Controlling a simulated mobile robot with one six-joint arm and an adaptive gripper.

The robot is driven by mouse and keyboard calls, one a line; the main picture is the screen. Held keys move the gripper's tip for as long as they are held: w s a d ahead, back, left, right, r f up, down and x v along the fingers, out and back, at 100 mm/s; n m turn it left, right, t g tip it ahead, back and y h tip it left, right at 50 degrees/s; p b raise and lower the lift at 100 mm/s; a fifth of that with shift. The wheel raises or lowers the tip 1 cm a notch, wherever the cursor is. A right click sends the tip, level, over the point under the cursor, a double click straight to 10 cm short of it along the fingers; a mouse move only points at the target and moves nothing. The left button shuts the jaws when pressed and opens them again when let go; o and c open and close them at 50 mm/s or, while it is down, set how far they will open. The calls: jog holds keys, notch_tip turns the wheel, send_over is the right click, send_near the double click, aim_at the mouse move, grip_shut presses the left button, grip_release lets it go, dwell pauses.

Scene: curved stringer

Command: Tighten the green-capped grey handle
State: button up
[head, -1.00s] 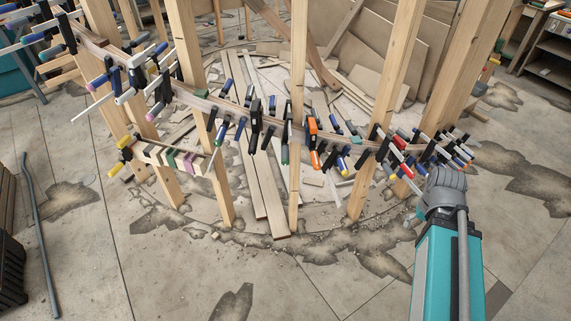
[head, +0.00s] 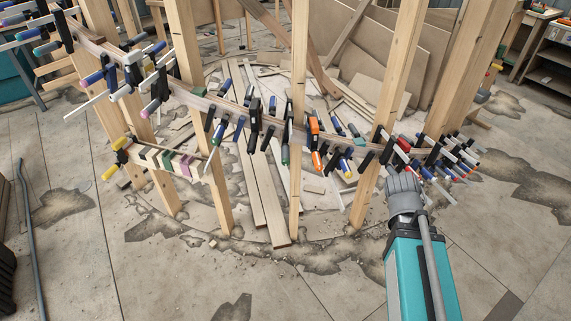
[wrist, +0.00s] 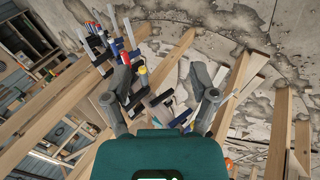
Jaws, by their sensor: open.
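Many clamps line the curved wooden stringer (head: 240,112). A dark grey handle with a green end (head: 285,155) hangs near its middle in the head view. Several clamps show between and beyond the fingers, including a yellow-capped handle (wrist: 142,71) near the left finger. No green-capped handle is clear there. In the head view my arm hides the gripper's fingers.
Upright wooden posts (head: 295,190) stand along the stringer. An orange clamp (head: 314,128) is near the middle, and a crowded group of clamps (head: 455,152) is at the right. Loose boards (head: 268,195) lie on the floor behind. The stained concrete floor in front is mostly open.

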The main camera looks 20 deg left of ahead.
jog(key=w+a+f+n+t+b, duration=0.1)
jog(key=w+a+n+t+b, duration=0.35)
jog(key=a+n, duration=0.4)
jog(key=n+t+y+b, duration=0.7)
jog(key=n+y+b, duration=0.45)
jog(key=n, duration=1.25)
send_near(286, 155)
jog(key=s+f, duration=0.1)
jog(key=s, duration=0.1)
jog(key=shift+s+d+f+h, duration=0.1)
jog(key=shift+d+f+h, duration=0.05)
jog(key=shift+d+h, duration=0.1)
jog(key=shift+m, duration=0.25)
jog(key=shift+x, duration=6.95)
